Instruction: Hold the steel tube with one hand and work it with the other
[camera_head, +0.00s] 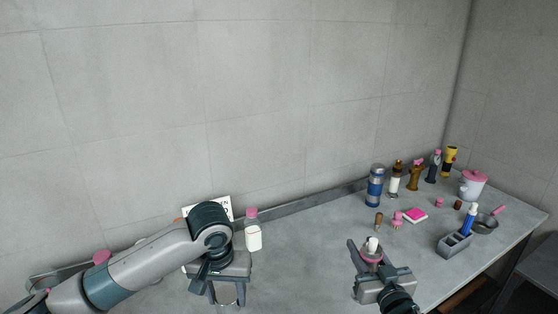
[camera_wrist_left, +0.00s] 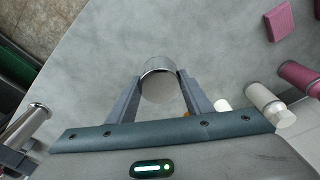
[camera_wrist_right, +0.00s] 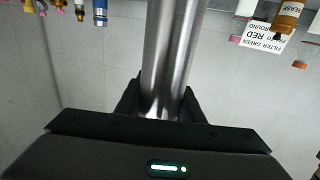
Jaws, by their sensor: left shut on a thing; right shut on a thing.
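In the right wrist view the shiny tube runs from between the fingers out of the picture. A white-topped piece with a pink ring shows at the right fingers in the head view; I cannot tell whether it belongs to the tube. My left gripper (camera_head: 228,297) points down and is shut on a short steel cylinder (camera_wrist_left: 158,90), its round grey end facing the left wrist camera. The two grippers are well apart.
A white bottle with a pink cap (camera_head: 254,237) stands just behind my left gripper. A grey caddy (camera_head: 453,246), a pink sponge (camera_head: 414,215), a blue can (camera_head: 375,186) and a white pot (camera_head: 472,186) stand at the right. The table between the grippers is clear.

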